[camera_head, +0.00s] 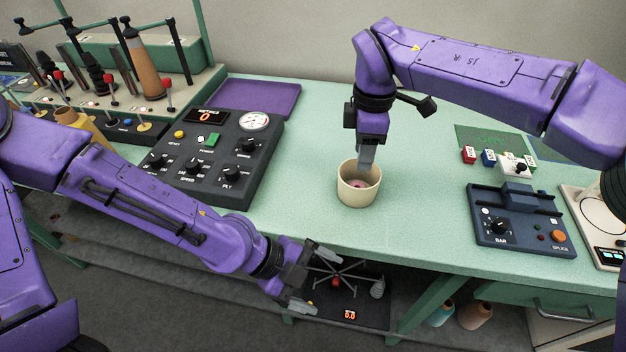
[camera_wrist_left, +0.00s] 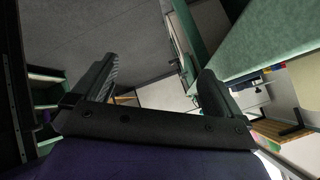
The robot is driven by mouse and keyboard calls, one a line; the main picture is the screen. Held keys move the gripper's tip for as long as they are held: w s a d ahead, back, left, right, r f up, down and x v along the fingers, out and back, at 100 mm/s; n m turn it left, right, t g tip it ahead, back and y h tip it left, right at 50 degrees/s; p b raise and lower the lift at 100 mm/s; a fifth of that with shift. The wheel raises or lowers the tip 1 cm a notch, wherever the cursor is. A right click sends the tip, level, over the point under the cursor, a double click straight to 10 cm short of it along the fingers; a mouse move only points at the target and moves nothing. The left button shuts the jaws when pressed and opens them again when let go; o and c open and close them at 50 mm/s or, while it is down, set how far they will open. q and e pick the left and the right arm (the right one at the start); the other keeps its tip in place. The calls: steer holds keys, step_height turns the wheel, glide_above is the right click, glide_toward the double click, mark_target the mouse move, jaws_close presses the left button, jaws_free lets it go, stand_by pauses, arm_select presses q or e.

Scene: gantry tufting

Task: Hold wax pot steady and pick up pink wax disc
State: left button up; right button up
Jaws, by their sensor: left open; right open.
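The cream wax pot (camera_head: 358,194) stands upright on the green table near its front edge. The pink wax disc (camera_head: 357,184) lies inside the pot, partly hidden by the pot's wall and the gripper. My right gripper (camera_head: 366,160) points down over the pot, its fingertips at or just inside the rim. I see no disc between its fingers. My left gripper (camera_head: 318,277) is open and empty in front of the table edge, below and left of the pot and apart from it. The left wrist view shows its spread fingers (camera_wrist_left: 150,85) with nothing between them.
A black control panel (camera_head: 214,158) stands left of the pot, and a dark blue splice box (camera_head: 520,222) stands to its right. Small coloured blocks (camera_head: 488,158) lie behind the box. The green tabletop (camera_head: 300,185) around the pot is clear. Cones (camera_head: 474,314) stand under the table.

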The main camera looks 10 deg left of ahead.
mark_target(352, 176)
arm_select(q)
steer(key=w+r+n+t, duration=0.1)
steer(key=w+r+n, duration=0.1)
steer(key=r, duration=0.1)
steer(key=w+r+n+t+h, duration=0.1)
steer(key=w+r+n+t, duration=0.1)
steer(key=w+r, duration=0.1)
steer(key=w+r+n+t, duration=0.1)
steer(key=w+r+n, duration=0.1)
steer(key=r, duration=0.2)
steer(key=shift+w+a+r+n+t, duration=0.15)
steer(key=shift+w+r+n+t, duration=0.15)
steer(key=shift+w+r, duration=0.1)
steer(key=w+a+r+n+t, duration=0.3)
steer(key=w+n+t, duration=0.15)
steer(key=n, duration=0.35)
steer(key=shift+g+y, duration=0.4)
steer(key=shift+g, duration=0.05)
steer(key=x, duration=1)
steer(key=shift+w+d+f, duration=0.1)
steer(key=shift+d+f, duration=0.05)
steer(key=shift+f, duration=0.1)
steer(key=c, duration=0.7)
